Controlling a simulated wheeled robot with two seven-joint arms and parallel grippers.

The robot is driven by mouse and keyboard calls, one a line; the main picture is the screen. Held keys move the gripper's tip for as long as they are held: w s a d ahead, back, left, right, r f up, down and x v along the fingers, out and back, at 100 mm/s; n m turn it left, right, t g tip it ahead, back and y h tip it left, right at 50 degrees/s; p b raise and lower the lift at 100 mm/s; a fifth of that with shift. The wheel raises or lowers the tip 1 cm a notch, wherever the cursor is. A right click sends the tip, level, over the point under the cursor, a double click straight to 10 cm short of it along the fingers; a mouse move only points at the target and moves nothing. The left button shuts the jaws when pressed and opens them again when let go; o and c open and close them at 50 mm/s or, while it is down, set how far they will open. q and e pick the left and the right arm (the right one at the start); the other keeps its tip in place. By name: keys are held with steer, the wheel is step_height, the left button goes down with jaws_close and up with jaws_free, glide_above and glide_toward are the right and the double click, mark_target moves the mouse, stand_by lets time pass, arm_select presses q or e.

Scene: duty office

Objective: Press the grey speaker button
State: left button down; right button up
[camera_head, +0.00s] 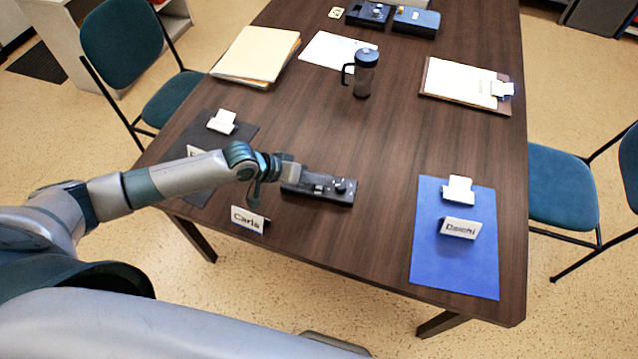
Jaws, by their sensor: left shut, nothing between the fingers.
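A small black device with knobs (336,192) lies on the brown table, near its front edge. No separate grey speaker button can be made out on it at this size. My left arm comes in from the left, and my left gripper (296,174) is shut and empty. It is at the left end of the black device and hides part of it. I cannot tell whether the fingertips touch it. My right gripper is not in view.
A "Carla" name card (248,219) stands near the front edge. A blue mat (428,258) with a "Daichi" card (460,228) lies at right. The table's middle is clear.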

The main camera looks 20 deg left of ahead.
arm_select(q)
steer(key=shift+f, duration=0.3)
steer(key=shift+r, duration=0.1)
stand_by(0.3)
steer(key=shift+r+p, duration=0.65)
steer(key=shift+p, duration=0.15)
steer(key=shift+r, duration=0.1)
step_height(320, 180, up, 6)
steer(key=p, duration=0.6)
